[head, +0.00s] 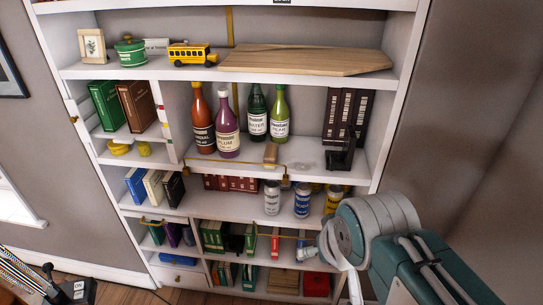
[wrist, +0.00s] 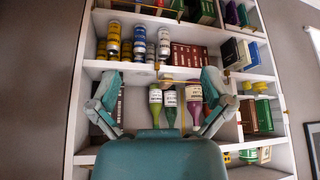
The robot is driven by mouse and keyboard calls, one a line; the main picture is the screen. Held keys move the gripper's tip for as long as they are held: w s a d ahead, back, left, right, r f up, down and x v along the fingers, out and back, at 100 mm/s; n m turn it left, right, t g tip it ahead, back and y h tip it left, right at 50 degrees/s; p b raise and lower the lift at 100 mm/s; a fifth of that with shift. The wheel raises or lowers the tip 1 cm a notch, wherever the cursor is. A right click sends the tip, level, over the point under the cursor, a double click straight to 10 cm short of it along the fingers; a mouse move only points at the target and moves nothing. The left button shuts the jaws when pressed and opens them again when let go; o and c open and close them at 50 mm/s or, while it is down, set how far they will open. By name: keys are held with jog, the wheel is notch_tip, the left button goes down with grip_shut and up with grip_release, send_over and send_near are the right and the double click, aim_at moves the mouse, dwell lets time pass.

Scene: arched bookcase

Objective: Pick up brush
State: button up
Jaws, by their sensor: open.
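The wrist view is upside down.
Cans (head: 272,198) fill the shelf below. A wooden board (head: 305,60) lies above. Some shelf edge right of the tan object is clear.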

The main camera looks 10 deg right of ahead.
jog(key=w+r, duration=0.4)
jog(key=w, duration=0.7)
jog(key=m+h, duration=0.2)
jog(key=m, duration=0.1)
send_near(270, 151)
jog(key=x, duration=1.1)
jog(key=shift+w+d+f, duration=0.1)
jog(key=shift+w+f, duration=0.05)
jog(key=shift+f, duration=0.1)
jog(key=c, duration=1.3)
